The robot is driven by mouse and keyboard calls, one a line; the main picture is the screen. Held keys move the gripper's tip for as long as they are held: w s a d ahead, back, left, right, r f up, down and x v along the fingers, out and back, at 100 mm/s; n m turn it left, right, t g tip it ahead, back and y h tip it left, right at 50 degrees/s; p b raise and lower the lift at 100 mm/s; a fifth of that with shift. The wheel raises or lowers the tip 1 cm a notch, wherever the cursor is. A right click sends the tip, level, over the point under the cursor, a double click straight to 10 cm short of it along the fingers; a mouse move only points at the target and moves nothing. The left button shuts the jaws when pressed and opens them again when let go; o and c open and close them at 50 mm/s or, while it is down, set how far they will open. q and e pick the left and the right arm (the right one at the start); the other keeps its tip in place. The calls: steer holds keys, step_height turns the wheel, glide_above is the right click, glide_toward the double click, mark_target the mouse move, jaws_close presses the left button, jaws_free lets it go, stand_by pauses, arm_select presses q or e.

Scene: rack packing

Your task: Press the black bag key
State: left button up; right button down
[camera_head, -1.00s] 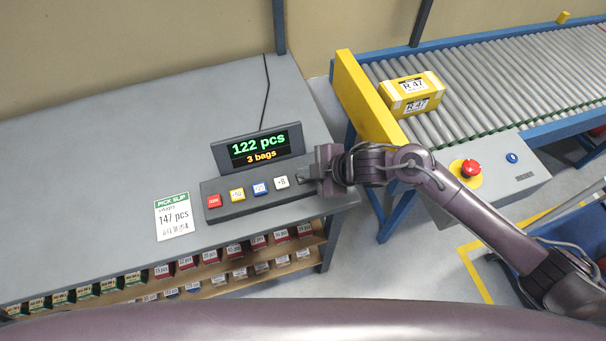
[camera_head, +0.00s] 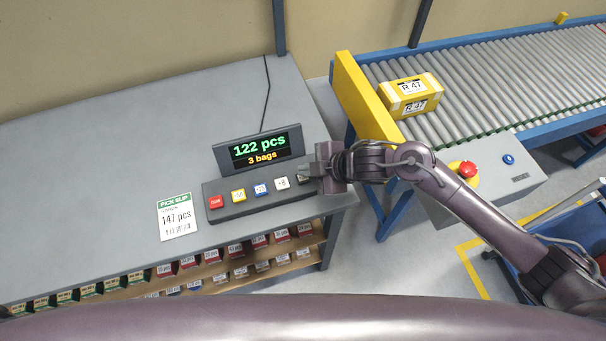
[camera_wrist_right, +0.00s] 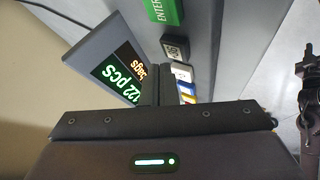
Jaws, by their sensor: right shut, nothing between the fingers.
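The black bag key (camera_wrist_right: 174,48) shows in the right wrist view, between the green ENTER key (camera_wrist_right: 163,12) and the white key (camera_wrist_right: 181,72). In the head view it is mostly hidden by my right gripper (camera_head: 310,170). That gripper is shut and empty, over the right part of the key panel (camera_head: 236,208). Its fingers (camera_wrist_right: 156,72) show in the right wrist view beside the key row. I cannot tell whether they touch a key. The display (camera_head: 259,149) reads 122 pcs and 3 bags. My left gripper is not in view.
Red (camera_head: 215,202), yellow (camera_head: 238,195) and blue (camera_head: 261,190) keys line the panel. A pick slip (camera_head: 175,216) reading 147 pcs lies left of it. A roller conveyor (camera_head: 470,80) carries a yellow box (camera_head: 410,97). Shelves with small boxes are below the table's front edge (camera_head: 140,262).

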mark_target(307, 179)
steer(key=shift+r+p, duration=2.35)
steer(key=shift+r, duration=0.25)
steer(key=shift+f, duration=0.1)
